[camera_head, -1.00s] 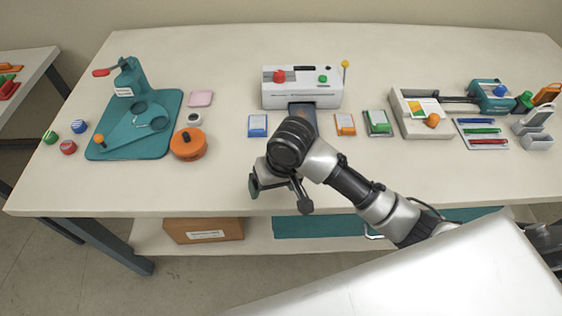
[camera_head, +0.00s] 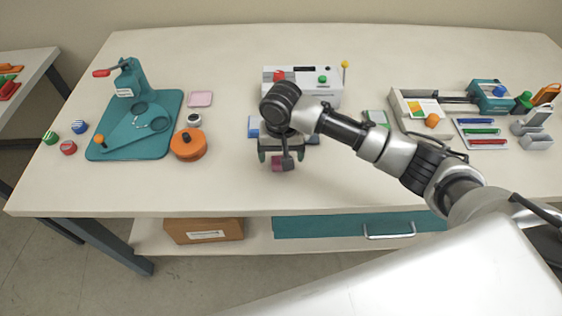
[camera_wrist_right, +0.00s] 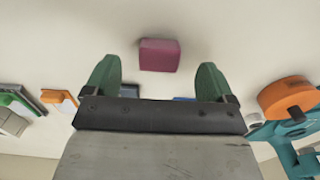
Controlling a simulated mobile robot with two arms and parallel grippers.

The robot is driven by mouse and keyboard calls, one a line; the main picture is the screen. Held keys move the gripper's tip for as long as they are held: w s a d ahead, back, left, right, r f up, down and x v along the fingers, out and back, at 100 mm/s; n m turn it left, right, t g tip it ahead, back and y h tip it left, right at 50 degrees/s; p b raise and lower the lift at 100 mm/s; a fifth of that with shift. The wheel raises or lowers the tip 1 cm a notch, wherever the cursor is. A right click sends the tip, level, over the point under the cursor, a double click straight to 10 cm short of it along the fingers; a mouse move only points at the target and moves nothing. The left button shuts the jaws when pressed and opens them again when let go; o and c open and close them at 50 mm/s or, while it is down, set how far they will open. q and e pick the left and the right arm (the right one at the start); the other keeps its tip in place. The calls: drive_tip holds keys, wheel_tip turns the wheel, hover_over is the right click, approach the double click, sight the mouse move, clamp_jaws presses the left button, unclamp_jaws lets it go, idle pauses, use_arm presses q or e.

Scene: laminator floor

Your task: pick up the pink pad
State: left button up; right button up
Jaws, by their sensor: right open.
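A small magenta-pink block (camera_head: 277,164), the pink pad, lies on the table in front of the white laminator. In the wrist view this pink block (camera_wrist_right: 159,55) sits beyond the gap between my fingertips, roughly centred. My right gripper (camera_head: 283,155) is open, just above and behind the block, with nothing between its fingers. The open green fingers of my right gripper (camera_wrist_right: 158,82) also show in the wrist view. A flat pale pink square (camera_head: 200,98) lies farther left, beside the teal board. My left gripper is out of view.
The white laminator (camera_head: 325,90) stands behind my right gripper, which hides part of it. An orange round container (camera_head: 188,146) and the teal board (camera_head: 158,105) are to the left. A trimmer (camera_head: 412,122) stands to the right. The table's front strip (camera_head: 150,190) is clear.

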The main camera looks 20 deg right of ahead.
drive_tip(key=f, duration=0.4)
drive_tip(key=shift+w+d+f, duration=0.1)
drive_tip(key=shift+w+f, duration=0.1)
drive_tip(key=shift+f, duration=0.05)
drive_tip(key=shift+c, duration=0.3)
drive_tip(key=c, duration=1)
drive_tip(key=shift+r, duration=0.1)
drive_tip(key=shift+r, duration=0.5)
wheel_tip(320, 180, up, 3)
drive_tip(key=shift+w+f, duration=0.1)
drive_tip(key=s+d+r, duration=0.2)
drive_tip(key=s, duration=0.1)
drive_tip(key=s+d+r, duration=0.2)
drive_tip(key=d, duration=0.1)
drive_tip(key=s+d+r, duration=0.3)
drive_tip(key=shift+s, duration=0.35)
